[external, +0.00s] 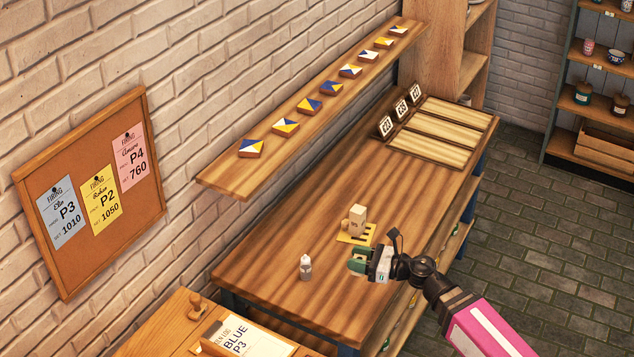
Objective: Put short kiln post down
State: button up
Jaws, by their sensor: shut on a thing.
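My gripper (358,262), with green fingers, is over the front right part of the wooden workbench (290,270). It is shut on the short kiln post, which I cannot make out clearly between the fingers. A pale beige block-like piece (357,218) stands on a yellow marked card (352,238) just behind my gripper. A small whitish bottle-like thing (306,267) stands upright on the bench, to the left of my gripper and apart from it.
A wall shelf (230,178) with several patterned tiles (285,127) runs above the bench. A desk with a BLUE P3 sheet (245,338) is in front.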

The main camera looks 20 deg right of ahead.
jog(key=w+d+m+t+h, duration=0.1)
jog(key=w+d, duration=0.7)
jog(key=w, duration=0.3)
jog(key=w+d+f+m+t, duration=0.1)
jog(key=w+d, duration=0.7)
jog(key=w, duration=0.3)
jog(key=w+d+t+h, duration=0.1)
jog(key=w+d, duration=0.7)
jog(key=w, duration=0.3)
notch_tip(320, 180, down, 10)
jog(key=shift+a+r, duration=0.15)
jog(key=o, duration=1)
jog(key=v, duration=1.2)
jog(key=shift+r, duration=0.15)
